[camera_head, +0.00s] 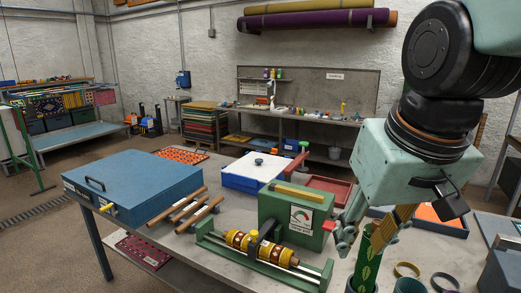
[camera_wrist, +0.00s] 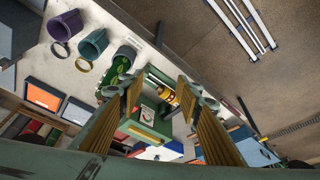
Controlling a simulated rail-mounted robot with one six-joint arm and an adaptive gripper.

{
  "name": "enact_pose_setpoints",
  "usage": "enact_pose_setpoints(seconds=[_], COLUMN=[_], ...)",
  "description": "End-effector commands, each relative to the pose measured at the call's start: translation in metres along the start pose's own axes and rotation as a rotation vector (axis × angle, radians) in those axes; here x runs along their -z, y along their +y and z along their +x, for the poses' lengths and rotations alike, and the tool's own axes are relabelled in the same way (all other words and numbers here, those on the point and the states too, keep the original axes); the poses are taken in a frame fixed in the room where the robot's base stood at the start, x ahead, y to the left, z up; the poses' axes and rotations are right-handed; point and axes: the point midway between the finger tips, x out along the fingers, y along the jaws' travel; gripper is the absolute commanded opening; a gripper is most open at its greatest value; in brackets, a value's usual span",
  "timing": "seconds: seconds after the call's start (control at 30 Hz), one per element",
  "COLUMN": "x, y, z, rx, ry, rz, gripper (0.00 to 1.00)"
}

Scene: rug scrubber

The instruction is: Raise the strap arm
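A green machine (camera_head: 292,218) with a dial gauge (camera_head: 301,219) stands on the bench; it also shows in the wrist view (camera_wrist: 150,128). A red handle (camera_head: 330,226) sticks out at its right. In front, a green frame holds a yellow-and-brown roller (camera_head: 262,247). A dark piece with a yellow knob (camera_head: 253,233) crosses the roller; I cannot tell which part is the strap arm. My gripper (camera_head: 364,232) is right of the machine, above a leaf-patterned green cylinder (camera_head: 366,268). In the wrist view its fingers (camera_wrist: 157,88) are wide apart with nothing gripped.
A blue case (camera_head: 130,185), wooden rods (camera_head: 185,212) and a blue box with a white top (camera_head: 252,170) lie left and behind. A teal cup (camera_head: 410,286) and a ring (camera_head: 407,269) stand at the front right. A red tray (camera_head: 328,188) is behind the machine.

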Motion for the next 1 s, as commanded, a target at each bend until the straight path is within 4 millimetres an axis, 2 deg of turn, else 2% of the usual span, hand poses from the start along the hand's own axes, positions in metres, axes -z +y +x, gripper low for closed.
enact_pose_setpoints(seconds=[0.3, 0.6, 0.8, 1.0], x=[-0.057, -0.110, -0.133, -0.140], y=[0.010, 0.016, 0.018, 0.019], z=[-0.019, -0.030, -0.033, -0.034], rx=[-0.011, -0.020, -0.024, -0.026], ry=[-0.002, -0.008, -0.011, -0.013], rz=[0.030, 0.056, 0.067, 0.071], gripper=[0.32, 0.32, 0.32, 0.32])
